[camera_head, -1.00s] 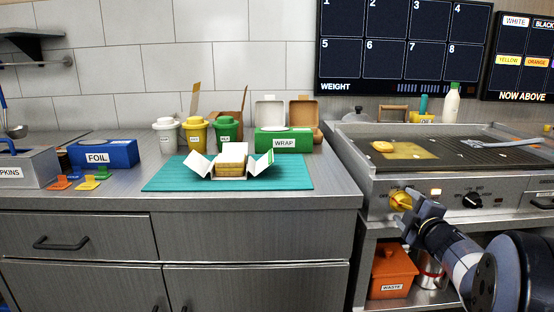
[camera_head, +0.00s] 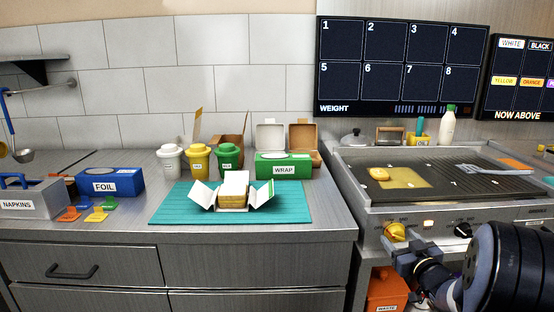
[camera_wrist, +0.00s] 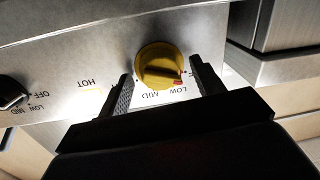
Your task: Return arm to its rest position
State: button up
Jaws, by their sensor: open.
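My gripper (camera_head: 401,246) is open and empty, just below and in front of the yellow knob (camera_head: 395,232) on the griddle's front panel. In the wrist view my gripper (camera_wrist: 162,80) has its two fingers spread, one on each side of the yellow knob (camera_wrist: 159,62). The fingers look apart from the knob. The knob's red mark points near the word LOW. My arm reaches in from the lower right, bent and in front of the griddle's (camera_head: 435,190) right part.
A black knob (camera_wrist: 11,92) sits beside the yellow one. An orange waste bin (camera_head: 387,290) stands on the shelf below. The counter at left holds a teal mat (camera_head: 170,205) with an open box (camera_head: 262,195), a wrap box (camera_head: 283,170) and a foil box (camera_head: 110,183).

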jog(key=m+p, duration=0.2)
jog(key=m, duration=0.1)
jog(key=shift+r, duration=0.2)
jog(key=shift+s+d+f+m+p, duration=0.15)
jog(key=shift+s+m+p, duration=0.15)
jog(key=shift+m, duration=0.2)
jog(key=shift+s+d, duration=0.2)
jog(key=shift+s, duration=2)
jog(key=shift+a, duration=0.1)
